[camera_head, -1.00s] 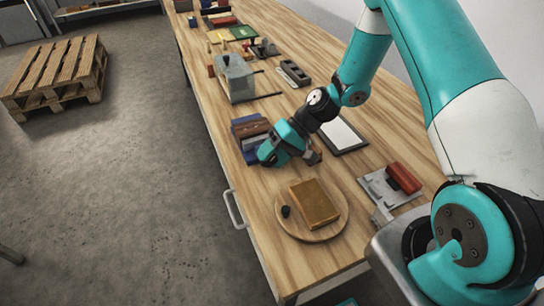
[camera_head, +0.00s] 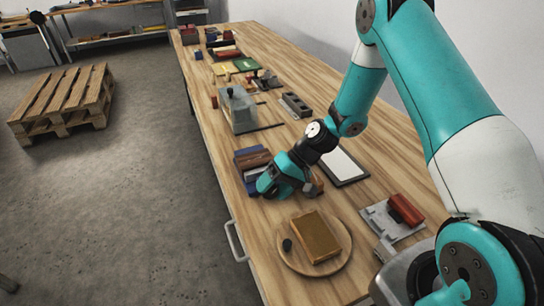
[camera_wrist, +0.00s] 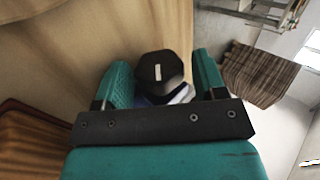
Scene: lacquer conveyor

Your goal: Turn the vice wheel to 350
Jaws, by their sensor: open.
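A dark faceted knob (camera_wrist: 158,72) with a short white mark, probably the vice wheel, shows in the wrist view. It is between the two teal fingers of my gripper (camera_wrist: 160,85), which are apart, with a visible gap on each side. Something pale and bluish lies beneath the knob, mostly hidden. In the head view my gripper (camera_head: 288,188) reaches low over the bench beside a blue and brown block-like vice (camera_head: 252,163). The wheel is hidden there behind my gripper. No number or scale is readable.
On the wooden bench, a round board (camera_head: 335,262) carrying a golden-brown block (camera_head: 315,236) stands nearer. A grey box (camera_head: 238,112) stands farther along, and a framed white panel (camera_head: 342,167) lies to the right. A pallet (camera_head: 62,103) is on the floor.

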